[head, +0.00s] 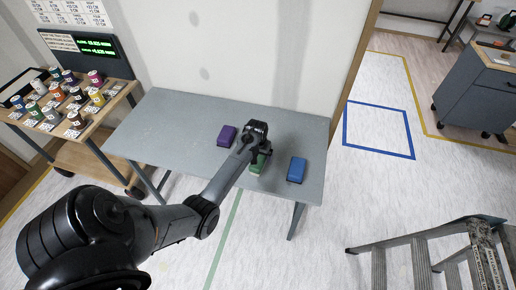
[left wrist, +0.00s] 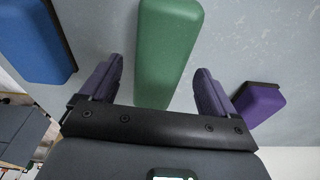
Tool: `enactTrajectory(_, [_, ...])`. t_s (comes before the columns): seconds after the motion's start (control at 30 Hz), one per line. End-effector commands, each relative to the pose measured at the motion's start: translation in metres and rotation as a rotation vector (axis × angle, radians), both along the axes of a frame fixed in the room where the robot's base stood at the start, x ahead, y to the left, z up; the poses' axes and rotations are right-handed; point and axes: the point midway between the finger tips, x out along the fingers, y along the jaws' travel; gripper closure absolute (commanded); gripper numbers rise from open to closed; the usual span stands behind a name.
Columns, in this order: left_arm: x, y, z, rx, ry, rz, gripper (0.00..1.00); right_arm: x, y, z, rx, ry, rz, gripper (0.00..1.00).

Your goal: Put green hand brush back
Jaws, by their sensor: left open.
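The green hand brush (head: 257,165) lies on the grey table (head: 170,118) between a purple brush and a blue brush. It is partly hidden by my left gripper (head: 258,148) in the head view. In the left wrist view the green brush (left wrist: 166,50) lies between the two open fingers of my left gripper (left wrist: 158,85), with a gap on each side. My left gripper is empty. My right gripper is not in view.
The blue brush (head: 297,170) is to the right and the purple brush (head: 227,136) to the left on the table. A wooden cart (head: 85,150) with several coloured cans stands at the left. A metal ladder (head: 420,262) is at the lower right. The table's left part is clear.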

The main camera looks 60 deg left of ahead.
Motion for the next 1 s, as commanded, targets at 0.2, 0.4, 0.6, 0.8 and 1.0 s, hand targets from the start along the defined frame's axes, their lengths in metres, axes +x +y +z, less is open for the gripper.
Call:
enactTrajectory(0.2, [-0.007,-0.005,0.038,0.001,-0.001,-0.001,0.11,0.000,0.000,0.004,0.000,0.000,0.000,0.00])
enactTrajectory(0.4, [-0.010,-0.007,0.061,0.001,-0.001,-0.001,0.11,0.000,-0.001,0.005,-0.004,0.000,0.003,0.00])
enactTrajectory(0.6, [-0.022,-0.023,0.068,0.050,0.009,-0.062,0.11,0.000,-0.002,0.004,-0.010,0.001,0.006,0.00])
enactTrajectory(0.8, [-0.056,-0.094,0.064,0.168,0.017,-0.295,0.11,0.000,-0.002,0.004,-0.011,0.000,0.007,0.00])
enactTrajectory(1.0, [-0.114,-0.211,0.070,0.192,-0.028,-0.592,0.11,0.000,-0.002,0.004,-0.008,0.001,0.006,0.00])
